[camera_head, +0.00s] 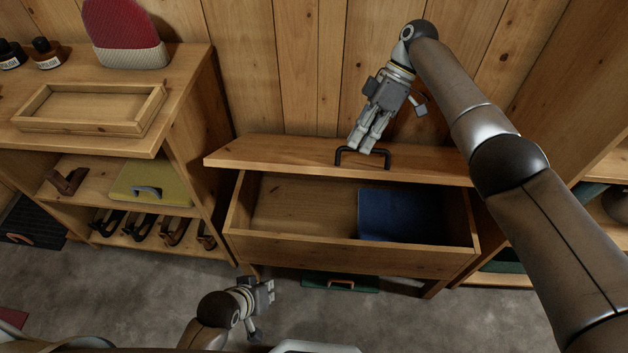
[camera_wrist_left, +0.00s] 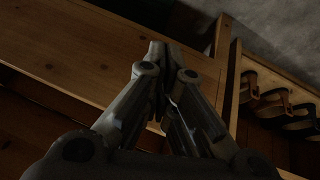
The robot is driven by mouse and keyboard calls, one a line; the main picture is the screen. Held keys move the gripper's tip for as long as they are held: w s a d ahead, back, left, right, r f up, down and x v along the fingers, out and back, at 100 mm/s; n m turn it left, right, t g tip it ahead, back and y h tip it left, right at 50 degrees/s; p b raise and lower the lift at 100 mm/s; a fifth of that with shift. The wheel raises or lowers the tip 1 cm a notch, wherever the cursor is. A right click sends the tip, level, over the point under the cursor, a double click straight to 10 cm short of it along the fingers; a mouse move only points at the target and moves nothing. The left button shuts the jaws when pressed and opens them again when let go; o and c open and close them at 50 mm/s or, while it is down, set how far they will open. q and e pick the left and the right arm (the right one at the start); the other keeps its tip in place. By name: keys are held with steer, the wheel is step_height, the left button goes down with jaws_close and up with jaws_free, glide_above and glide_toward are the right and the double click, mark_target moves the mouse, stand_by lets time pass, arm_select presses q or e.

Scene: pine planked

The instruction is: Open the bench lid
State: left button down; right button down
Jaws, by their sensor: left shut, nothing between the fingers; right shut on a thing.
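The wooden bench (camera_head: 350,250) stands open-topped in the middle of the head view. Its lid (camera_head: 270,153) is raised toward the back wall, leaving the inside visible. A dark bar handle (camera_head: 388,160) is on the lid. My right gripper (camera_head: 366,146) is shut on this handle from above. A blue flat thing (camera_head: 400,214) lies inside the bench at the right. My left gripper (camera_head: 268,292) is shut and empty, low in front of the bench's left part. The left wrist view shows its closed fingers (camera_wrist_left: 160,60) with wooden surfaces beyond.
A shelf unit (camera_head: 180,110) on the left holds a tray (camera_head: 90,108), dark bottles and a red-and-cream thing (camera_head: 125,35). A green case (camera_head: 340,282) lies under the bench. Shelves stand close on the right. Grey floor (camera_head: 400,320) is clear in front.

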steer(key=shift+w+d+f, duration=0.2)
steer(key=shift+f, duration=0.15)
arm_select(q)
steer(key=w+d+r+n+t+h, duration=0.2)
steer(key=w+d+r+n+t, duration=0.15)
steer(key=d+n, duration=0.3)
steer(key=w+d+r+n+t+h, duration=0.25)
steer(key=d+r+n+t, duration=0.2)
steer(key=n, duration=0.35)
step_height(320, 180, up, 6)
steer(key=s+a+n+t+y, duration=0.1)
steer(key=n+t+y, duration=0.2)
steer(key=n, duration=0.7)
steer(key=a+n+t+y, duration=0.2)
steer(key=n+t+y, duration=0.15)
steer(key=n, duration=0.65)
steer(key=w+r, duration=0.5)
steer(key=w, duration=0.7)
steer(key=shift+d, duration=0.1)
